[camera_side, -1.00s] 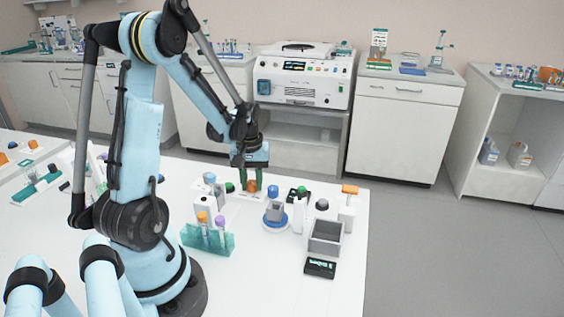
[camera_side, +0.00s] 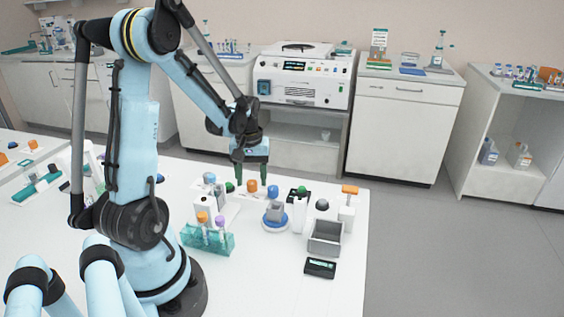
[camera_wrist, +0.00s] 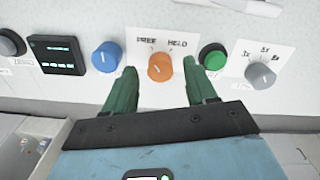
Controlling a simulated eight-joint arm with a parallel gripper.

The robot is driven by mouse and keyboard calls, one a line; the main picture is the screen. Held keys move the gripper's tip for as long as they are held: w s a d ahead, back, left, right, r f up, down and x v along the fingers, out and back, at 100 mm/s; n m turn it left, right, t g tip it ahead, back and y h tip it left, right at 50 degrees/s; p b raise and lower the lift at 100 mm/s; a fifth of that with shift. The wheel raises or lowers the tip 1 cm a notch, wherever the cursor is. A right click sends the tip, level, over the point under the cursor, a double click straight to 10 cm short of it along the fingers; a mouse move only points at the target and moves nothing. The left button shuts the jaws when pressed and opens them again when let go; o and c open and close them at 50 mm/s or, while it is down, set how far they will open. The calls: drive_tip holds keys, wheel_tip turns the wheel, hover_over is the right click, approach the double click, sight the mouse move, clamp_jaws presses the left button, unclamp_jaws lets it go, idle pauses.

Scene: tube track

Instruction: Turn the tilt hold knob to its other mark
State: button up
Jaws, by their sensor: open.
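The tilt hold knob is the orange knob (camera_wrist: 160,67) on a white plate (camera_wrist: 140,42) marked FREE and HOLD in the wrist view. I cannot tell clearly which mark its pointer faces. In the side view the orange knob (camera_side: 252,186) stands at the back of the white table. My gripper (camera_wrist: 163,84) is open, with its two green fingers apart, one on each side of the knob in the wrist view. In the side view my gripper (camera_side: 251,178) hangs just above the knob, apart from it and holding nothing.
A blue knob (camera_wrist: 106,57) is left of the orange knob and a green button (camera_wrist: 213,57) is right of it, both close to my fingers. A grey knob (camera_wrist: 261,75) and a black display (camera_wrist: 56,55) lie further out. A grey open box (camera_side: 325,238) stands at the right.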

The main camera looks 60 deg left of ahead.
sight(252, 183)
wheel_tip(252, 183, up, 11)
drive_tip(key=shift+f, duration=0.2)
idle(0.3)
